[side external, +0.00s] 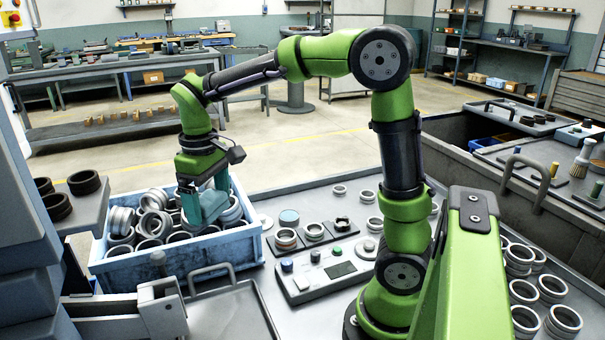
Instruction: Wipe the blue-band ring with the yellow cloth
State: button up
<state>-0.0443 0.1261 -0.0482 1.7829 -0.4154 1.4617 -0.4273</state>
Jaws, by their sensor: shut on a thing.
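My gripper (206,212) has teal fingers and points down into the right part of a light blue bin (185,265) full of grey and dark rings (153,224). It is shut on what seems to be a ring, mostly hidden by the fingers and the rings around it. A ring with a bluish top (289,217) stands on the bench right of the bin. I cannot tell whether it is the blue-band ring. I cannot make out a yellow cloth.
Right of the bin are a dark tray with rings (286,239) and a control panel with knobs (320,273). More rings (563,322) stand at the lower right. A brush (583,158) and a yellow-topped item (554,170) stand at the far right. Dark rings (84,182) lie on a left ledge.

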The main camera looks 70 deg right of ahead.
jog(key=r, duration=0.2)
jog(key=shift+d+r, duration=0.35)
jog(key=s+d+m, duration=0.2)
jog(key=s+d, duration=0.1)
jog(key=d, duration=0.4)
jog(key=s+d+m, duration=0.2)
jog(key=d, duration=0.6)
jog(key=m, duration=0.5)
send_over(345, 226)
notch_tip(345, 226, down, 12)
jog(key=shift+d+f, duration=0.15)
jog(key=shift+f, duration=1.7)
jog(key=shift+d+f, duration=0.15)
jog(key=shift+f, duration=1.7)
jog(key=shift+w+d+f, duration=0.3)
jog(key=shift+d+f, duration=0.1)
jog(key=shift+f, duration=0.25)
jog(key=shift+w+d, duration=0.65)
jog(key=shift+w, duration=0.05)
jog(key=shift+s+a, duration=1)
jog(key=shift+w+d, duration=1.05)
jog(key=shift+s+a, duration=0.9)
jog(key=shift+s, duration=0.05)
jog(key=shift+s+a+r, duration=0.15)
jog(key=shift+r, duration=0.05)
notch_tip(345, 226, up, 8)
jog(key=shift+f, duration=0.15)
